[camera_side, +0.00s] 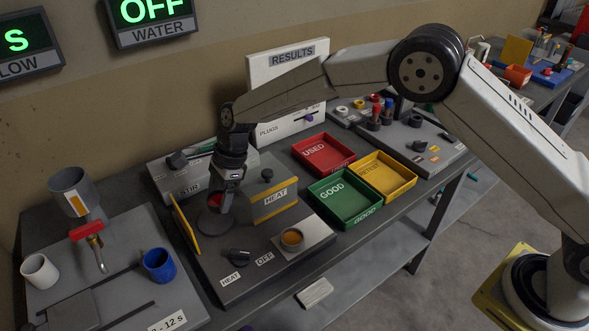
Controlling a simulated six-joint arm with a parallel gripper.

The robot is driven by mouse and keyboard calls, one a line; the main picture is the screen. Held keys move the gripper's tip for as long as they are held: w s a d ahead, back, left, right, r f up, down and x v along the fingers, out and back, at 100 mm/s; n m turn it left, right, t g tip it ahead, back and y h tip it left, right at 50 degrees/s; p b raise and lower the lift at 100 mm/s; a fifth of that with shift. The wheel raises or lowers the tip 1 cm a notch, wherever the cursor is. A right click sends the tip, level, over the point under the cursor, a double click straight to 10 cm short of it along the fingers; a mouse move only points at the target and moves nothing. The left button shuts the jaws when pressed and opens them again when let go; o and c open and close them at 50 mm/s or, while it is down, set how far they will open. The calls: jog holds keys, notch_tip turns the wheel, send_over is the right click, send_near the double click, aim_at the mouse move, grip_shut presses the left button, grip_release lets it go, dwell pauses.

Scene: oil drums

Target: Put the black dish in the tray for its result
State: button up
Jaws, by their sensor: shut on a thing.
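My gripper (222,204) points down over a round grey plate (216,222) on the heat station. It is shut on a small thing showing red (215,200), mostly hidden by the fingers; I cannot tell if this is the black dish. Another small round dish (291,238) with orange contents sits on a light square plate, right of the gripper. Three trays stand further right: a red one marked USED (323,153), a yellow one (381,176) and a green one marked GOOD (345,199). All three look empty.
A yellow upright panel (184,223) stands close left of the gripper. A white RESULTS board (288,62) rises behind. A blue cup (159,265) and white cup (40,272) stand at left.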

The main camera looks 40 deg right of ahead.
jog(key=s+d+r, duration=0.4)
jog(key=s+r, duration=0.2)
jog(key=s, duration=0.4)
jog(key=shift+d+r, duration=0.2)
jog(key=shift+d, duration=0.05)
jog(key=shift+d, duration=0.15)
dwell(0.5)
jog(key=s+d+f, duration=0.1)
jog(key=d+f, duration=0.1)
jog(key=d, duration=1.8)
jog(key=s+d, duration=1.1)
jog(key=d, duration=0.4)
jog(key=shift+d+f, duration=0.3)
jog(key=shift+f, duration=0.15)
jog(key=shift+w, duration=0.15)
